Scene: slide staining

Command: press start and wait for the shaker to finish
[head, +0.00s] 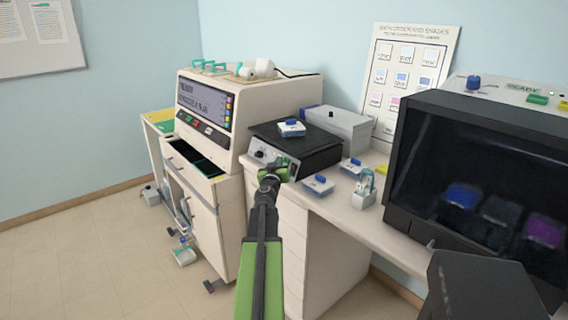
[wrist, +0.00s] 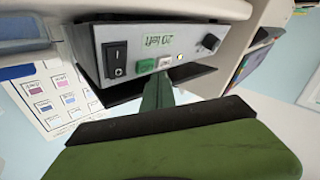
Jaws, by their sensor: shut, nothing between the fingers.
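The shaker (head: 272,160) stands on the bench with a dark flat platform, and a blue-topped dish (head: 291,128) sits on it. In the wrist view its grey front panel (wrist: 190,48) carries a black rocker switch (wrist: 116,62), a green button (wrist: 146,66), a white button (wrist: 165,62), a small yellow light, a dark knob (wrist: 209,42) and a small display with green characters, too blurred to read surely. My gripper (head: 270,176) is shut and empty, right in front of the panel. In the wrist view its green finger reaches up below the green button; I cannot tell whether it touches.
Blue-topped dishes (head: 318,184) and a small clear holder (head: 364,190) stand on the bench right of the shaker. A large machine with a screen (head: 206,104) and an open drawer is at left. A dark-fronted cabinet (head: 480,170) fills the right. The floor at left is mostly free.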

